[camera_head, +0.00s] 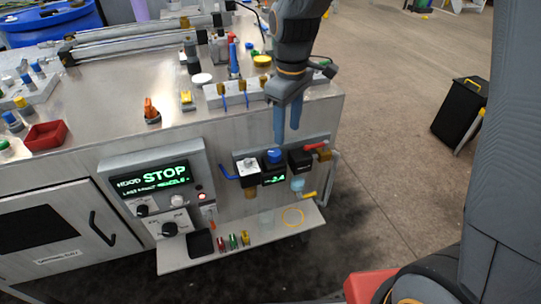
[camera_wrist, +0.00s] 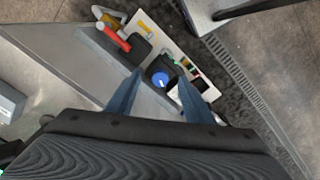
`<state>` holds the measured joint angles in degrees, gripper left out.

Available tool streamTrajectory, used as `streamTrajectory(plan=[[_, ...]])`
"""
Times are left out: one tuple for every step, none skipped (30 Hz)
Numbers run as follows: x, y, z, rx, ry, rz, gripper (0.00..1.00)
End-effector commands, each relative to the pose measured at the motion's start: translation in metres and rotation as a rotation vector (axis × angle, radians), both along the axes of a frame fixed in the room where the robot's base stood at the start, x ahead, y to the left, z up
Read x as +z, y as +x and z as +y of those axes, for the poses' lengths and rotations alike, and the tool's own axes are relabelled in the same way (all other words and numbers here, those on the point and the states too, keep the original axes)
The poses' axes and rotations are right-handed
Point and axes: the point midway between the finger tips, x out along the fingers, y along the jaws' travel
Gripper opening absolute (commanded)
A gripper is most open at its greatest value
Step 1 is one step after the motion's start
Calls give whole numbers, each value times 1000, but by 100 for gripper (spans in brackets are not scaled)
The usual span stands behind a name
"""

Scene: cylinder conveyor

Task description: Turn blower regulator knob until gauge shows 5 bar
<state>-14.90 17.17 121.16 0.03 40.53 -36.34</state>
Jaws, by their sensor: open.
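The blue regulator knob (camera_head: 273,155) sits on top of a black unit on the machine's front panel. Below it, a small digital gauge (camera_head: 274,178) shows green digits that look like 2.4, too small to read surely. My gripper (camera_head: 287,136) points down with its two blue fingers apart, just above and slightly right of the knob in the head view. In the wrist view the blue knob (camera_wrist: 160,79) with a white mark appears between the open fingers (camera_wrist: 160,77). The fingers seem apart from the knob.
A red-handled valve (camera_head: 315,146) is right of the knob, and a white-topped unit (camera_head: 249,165) with a blue lever is left. A shelf (camera_head: 185,258) with small coloured parts juts out below. A display (camera_head: 150,180) reads STOP. A black bin (camera_head: 461,112) stands on the floor.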

Motion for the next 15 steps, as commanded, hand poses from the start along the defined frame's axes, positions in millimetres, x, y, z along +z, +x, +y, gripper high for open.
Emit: streamTrajectory(plan=[[-10, 11, 15, 75, -3, 7, 48], [-11, 14, 21, 109, -4, 11, 48], [-12, 17, 27, 144, -6, 15, 48], [-14, 19, 30, 163, -6, 17, 48], [-16, 20, 31, 175, -8, 19, 48], [-18, 20, 33, 185, -8, 21, 48], [-21, 20, 33, 187, -8, 22, 48], [-24, 19, 33, 187, -8, 23, 48], [-29, 19, 32, 186, -8, 23, 48], [-34, 19, 32, 185, -8, 23, 48], [-39, 18, 32, 185, -9, 24, 48], [-45, 19, 32, 184, -8, 23, 48], [-50, 19, 32, 184, -8, 23, 48], [-55, 19, 32, 183, -8, 23, 48], [-61, 19, 32, 183, -7, 23, 48]])
